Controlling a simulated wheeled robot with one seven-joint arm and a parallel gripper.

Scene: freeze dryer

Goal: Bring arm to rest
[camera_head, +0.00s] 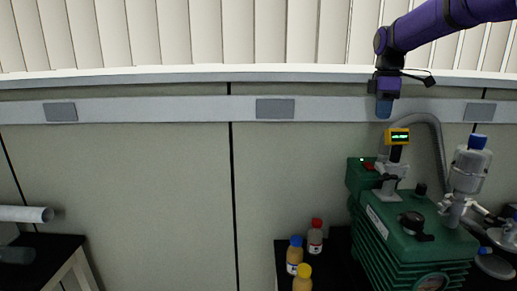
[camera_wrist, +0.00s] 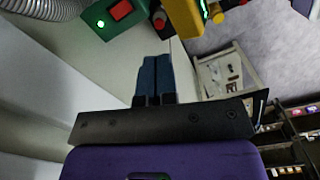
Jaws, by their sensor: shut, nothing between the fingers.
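My purple arm reaches in from the top right of the head view. My gripper (camera_head: 384,106) hangs down at its end, in front of the grey wall rail and above the green vacuum pump (camera_head: 410,225). In the wrist view, my gripper's blue fingers (camera_wrist: 155,80) lie side by side with no gap, shut and empty. The gripper appears apart from the yellow gauge (camera_head: 397,136), which is just below and to the right of it.
A grey hose (camera_head: 440,150) and a blue-capped vessel (camera_head: 471,168) stand right of the gauge. Several bottles, one red-capped (camera_head: 315,238), stand left of the pump on a black table. A white roll (camera_head: 25,214) lies far left. The wall's middle is clear.

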